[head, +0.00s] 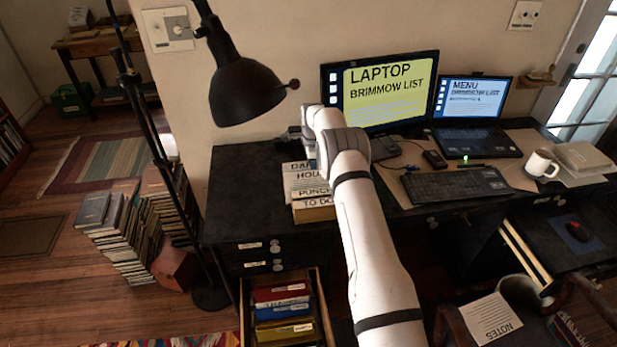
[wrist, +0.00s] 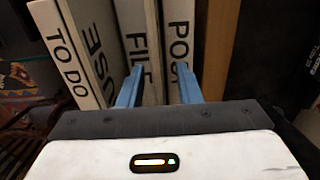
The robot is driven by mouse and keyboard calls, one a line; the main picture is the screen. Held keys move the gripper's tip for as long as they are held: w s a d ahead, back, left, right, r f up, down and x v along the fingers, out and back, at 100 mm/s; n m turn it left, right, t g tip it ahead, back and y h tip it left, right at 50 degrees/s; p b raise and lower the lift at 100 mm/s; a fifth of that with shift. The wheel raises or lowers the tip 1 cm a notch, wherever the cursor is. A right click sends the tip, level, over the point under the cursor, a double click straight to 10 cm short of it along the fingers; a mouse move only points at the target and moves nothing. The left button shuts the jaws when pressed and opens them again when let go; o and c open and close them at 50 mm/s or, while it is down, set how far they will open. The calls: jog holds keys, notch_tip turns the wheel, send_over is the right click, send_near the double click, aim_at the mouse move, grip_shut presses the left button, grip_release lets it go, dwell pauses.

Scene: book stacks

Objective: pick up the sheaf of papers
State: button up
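My gripper (wrist: 160,80) is open in the wrist view, its two blue fingers apart over a stack of white labelled items. A label reading FILE (wrist: 137,62) shows between the fingers, with one starting POS (wrist: 180,40) by the right finger and TO DO (wrist: 68,65) to the left. I cannot tell whether the fingers touch them. In the head view, the labelled paper stack (head: 308,182) lies on the desk's left part, partly behind my arm. My fingers are hidden there. I cannot tell which papers are the sheaf; a sheet marked NOTES (head: 490,318) lies at lower right.
The desk (head: 250,185) holds a monitor (head: 380,90), laptop (head: 472,115), keyboard (head: 455,184) and mug (head: 541,165). A black lamp (head: 245,92) hangs left of my arm. An open drawer (head: 325,310) of folders is below. Books (head: 125,235) are piled on the floor.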

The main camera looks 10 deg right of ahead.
jog(key=shift+f+b, duration=0.2)
jog(key=shift+b, duration=0.25)
dwell(0.5)
grip_shut()
dwell(0.4)
